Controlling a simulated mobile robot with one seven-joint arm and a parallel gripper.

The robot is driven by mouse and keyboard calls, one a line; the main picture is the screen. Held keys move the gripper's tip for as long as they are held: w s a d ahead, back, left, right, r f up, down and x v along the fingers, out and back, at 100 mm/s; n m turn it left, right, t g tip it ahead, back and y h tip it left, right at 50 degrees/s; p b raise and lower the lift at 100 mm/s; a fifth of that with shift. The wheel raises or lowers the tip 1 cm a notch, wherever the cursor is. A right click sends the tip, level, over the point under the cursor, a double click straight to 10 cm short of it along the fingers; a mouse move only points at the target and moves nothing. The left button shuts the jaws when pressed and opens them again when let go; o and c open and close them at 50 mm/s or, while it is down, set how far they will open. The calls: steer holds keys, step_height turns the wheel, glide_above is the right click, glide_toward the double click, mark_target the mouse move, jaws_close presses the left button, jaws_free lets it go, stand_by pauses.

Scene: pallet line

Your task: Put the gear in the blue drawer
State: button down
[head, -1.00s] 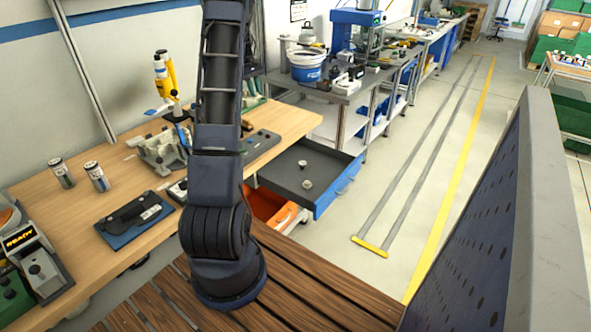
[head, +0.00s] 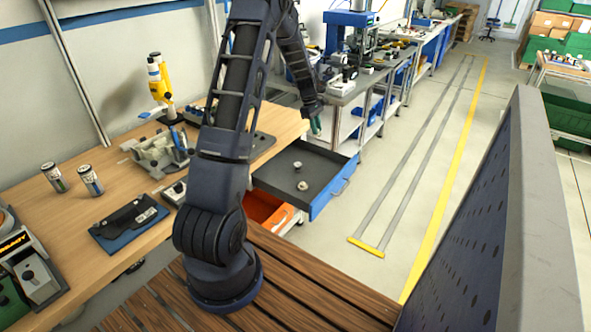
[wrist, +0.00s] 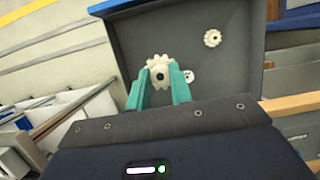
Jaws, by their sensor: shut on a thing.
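My gripper (head: 316,127) is above the far end of the open blue drawer (head: 318,207). In the wrist view its teal fingers (wrist: 159,80) are shut on a cream toothed gear (wrist: 159,70) with a dark centre hole. The gear shows against the drawer's grey floor (wrist: 140,35); its height above the floor is hard to tell. In the head view the held gear cannot be made out. A smaller pale gear (wrist: 212,38) and a small white round part (wrist: 188,76), partly behind a finger, lie in the drawer.
An open orange drawer (head: 268,212) is below the blue one. The wooden workbench (head: 110,200) holds cans, a fixture and a dark blue device. A grey metal bench (head: 350,92) stands behind the drawer. A grey perforated panel (head: 480,220) is at right; the floor between is clear.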

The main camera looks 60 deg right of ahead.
step_height(320, 180, down, 20)
steer(key=shift+r, duration=0.1)
stand_by(0.5)
steer(key=c, duration=1.3)
jaws_free()
steer(key=shift+o, duration=0.2)
steer(key=v, duration=1.2)
